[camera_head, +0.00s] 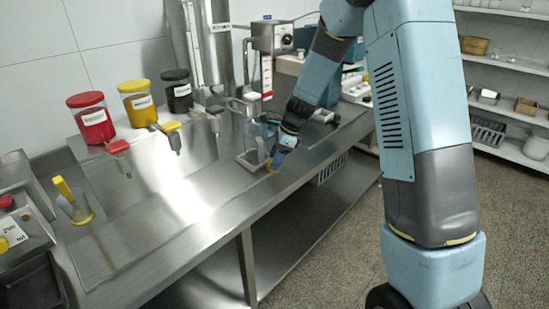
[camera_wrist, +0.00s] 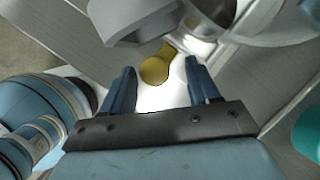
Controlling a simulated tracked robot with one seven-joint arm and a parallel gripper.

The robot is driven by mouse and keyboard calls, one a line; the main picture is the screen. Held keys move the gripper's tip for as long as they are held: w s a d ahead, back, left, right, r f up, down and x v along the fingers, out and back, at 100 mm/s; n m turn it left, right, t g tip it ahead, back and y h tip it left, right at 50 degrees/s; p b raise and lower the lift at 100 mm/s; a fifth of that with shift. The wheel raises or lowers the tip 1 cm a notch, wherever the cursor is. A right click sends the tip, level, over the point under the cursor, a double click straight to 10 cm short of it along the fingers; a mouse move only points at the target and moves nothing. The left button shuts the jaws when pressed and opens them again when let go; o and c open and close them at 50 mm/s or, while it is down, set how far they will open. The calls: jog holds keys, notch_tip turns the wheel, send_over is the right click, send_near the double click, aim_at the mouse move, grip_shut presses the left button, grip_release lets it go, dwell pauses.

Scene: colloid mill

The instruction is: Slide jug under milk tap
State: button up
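A clear jug (camera_head: 75,208) with a yellow handle stands on the steel counter at the left in the head view, well away from my gripper. My gripper (camera_head: 273,163) is low over the counter near its front edge, beside a clear vessel (camera_head: 256,142) under the metal machine. In the wrist view my gripper (camera_wrist: 159,70) is open, its two fingers apart. A yellow rounded part (camera_wrist: 154,70) shows between the fingertips, with a gap on each side. I cannot tell whether it belongs to the clear vessel. The milk tap cannot be identified for certain.
Red (camera_head: 92,120), yellow (camera_head: 138,104) and black (camera_head: 177,92) lidded hoppers stand along the wall with spouts in front. A grey machine box (camera_head: 272,37) is behind my gripper. The counter's middle (camera_head: 175,200) is clear. Shelves (camera_head: 515,65) stand at right.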

jog(key=v, duration=1.3)
jog(key=shift+d+r, duration=0.25)
jog(key=s+d+r+n+t+h, duration=0.1)
jog(key=s+d+r+n, duration=0.4)
jog(key=s, duration=0.3)
jog(key=s+d+r+n+t+h, duration=0.1)
jog(key=s+d+r+n+t, duration=0.15)
jog(key=s+r+n, duration=0.4)
jog(key=s+d+n+t+h, duration=0.1)
jog(key=s+d+n, duration=0.2)
jog(key=s, duration=0.5)
jog(key=s+d+r+n+t+h, duration=0.1)
jog(key=s+n, duration=0.3)
jog(key=s, duration=0.5)
jog(key=shift+s+d+r, duration=0.2)
jog(key=shift+d, duration=0.65)
